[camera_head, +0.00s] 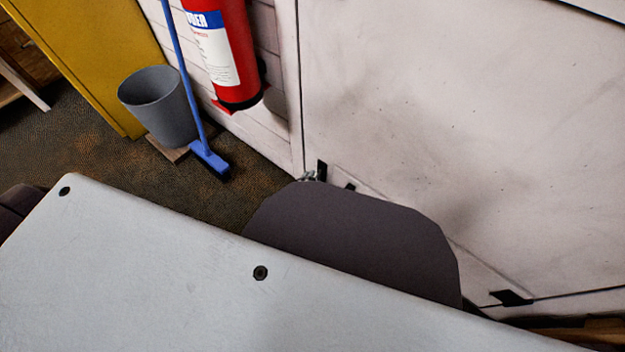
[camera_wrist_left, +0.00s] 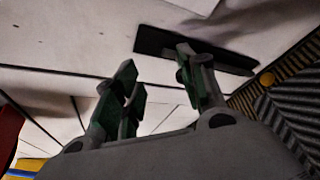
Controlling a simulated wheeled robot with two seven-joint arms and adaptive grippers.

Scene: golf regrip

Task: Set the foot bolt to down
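In the head view a small dark upright piece (camera_head: 321,170), perhaps the foot bolt, is at the lower left of the white door (camera_head: 460,120). A small grey metallic part beside it may be my left gripper's tip; the rest is hidden behind my own dark body part. In the left wrist view my left gripper (camera_wrist_left: 157,78) has its two green-padded fingers apart, with nothing seen between them. A long black plate (camera_wrist_left: 153,41) on a pale surface lies behind the right finger. I cannot tell whether they touch or how the bolt is set. My right gripper is not in view.
A red fire extinguisher (camera_head: 234,55) hangs on the wall left of the door. A blue broom (camera_head: 208,158) and a grey bin (camera_head: 160,105) stand by a yellow cabinet (camera_head: 88,60). A black fitting (camera_head: 511,298) is low on the door's right. Carpet between is clear.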

